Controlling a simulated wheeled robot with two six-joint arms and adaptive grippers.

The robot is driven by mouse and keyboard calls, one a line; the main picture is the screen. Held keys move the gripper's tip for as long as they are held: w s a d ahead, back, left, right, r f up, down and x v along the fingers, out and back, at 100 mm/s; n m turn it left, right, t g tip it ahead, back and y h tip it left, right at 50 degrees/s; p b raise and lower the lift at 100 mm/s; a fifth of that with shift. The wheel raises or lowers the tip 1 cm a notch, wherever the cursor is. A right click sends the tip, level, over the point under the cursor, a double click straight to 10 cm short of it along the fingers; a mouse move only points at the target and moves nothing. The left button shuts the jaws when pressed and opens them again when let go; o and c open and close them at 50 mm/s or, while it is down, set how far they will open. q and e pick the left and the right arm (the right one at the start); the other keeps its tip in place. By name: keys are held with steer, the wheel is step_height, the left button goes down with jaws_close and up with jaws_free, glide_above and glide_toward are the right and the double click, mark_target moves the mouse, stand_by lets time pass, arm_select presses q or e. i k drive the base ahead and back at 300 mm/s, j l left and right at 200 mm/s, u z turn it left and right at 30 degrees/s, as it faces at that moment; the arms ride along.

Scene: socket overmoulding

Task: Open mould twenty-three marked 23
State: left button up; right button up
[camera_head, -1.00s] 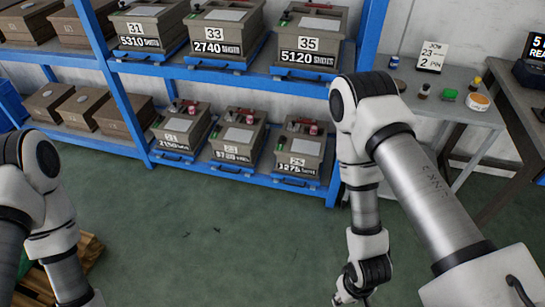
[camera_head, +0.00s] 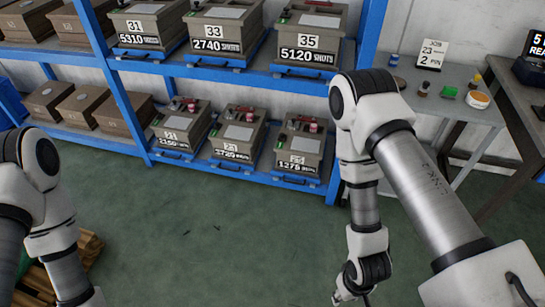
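Mould 23 (camera_head: 236,138) is the middle of the grey-brown boxes on the right part of the lower shelf. Its front plate carries a small 23 above a shot count that looks like 3720. It sits on a blue tray, with a pale plate and red and dark fittings on top. It looks closed. Mould 21 (camera_head: 181,128) is on its left and mould 25 (camera_head: 299,143) on its right. My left arm runs out of the bottom edge at left, and my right arm at centre right.
Moulds 31 (camera_head: 145,22), 33 (camera_head: 219,30) and 35 (camera_head: 306,36) stand on the upper shelf. A bench (camera_head: 447,103) at right holds a job card (camera_head: 432,54) reading 23, and small containers. The green floor before the shelf is clear; a wooden pallet (camera_head: 84,250) lies lower left.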

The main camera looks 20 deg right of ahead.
mark_target(240, 144)
steer(key=i+j+z, duration=0.1)
steer(key=z, duration=0.3)
steer(key=i+j+z, duration=0.15)
steer(key=z, duration=0.3)
steer(key=i+j+z, duration=0.25)
steer(key=z, duration=0.15)
steer(key=i+j, duration=0.2)
steer(key=j, duration=0.15)
steer(key=i+j+z, duration=0.15)
steer(key=j, duration=0.25)
steer(key=i+j, duration=0.25)
steer(key=j+z, duration=0.05)
steer(key=j, duration=0.05)
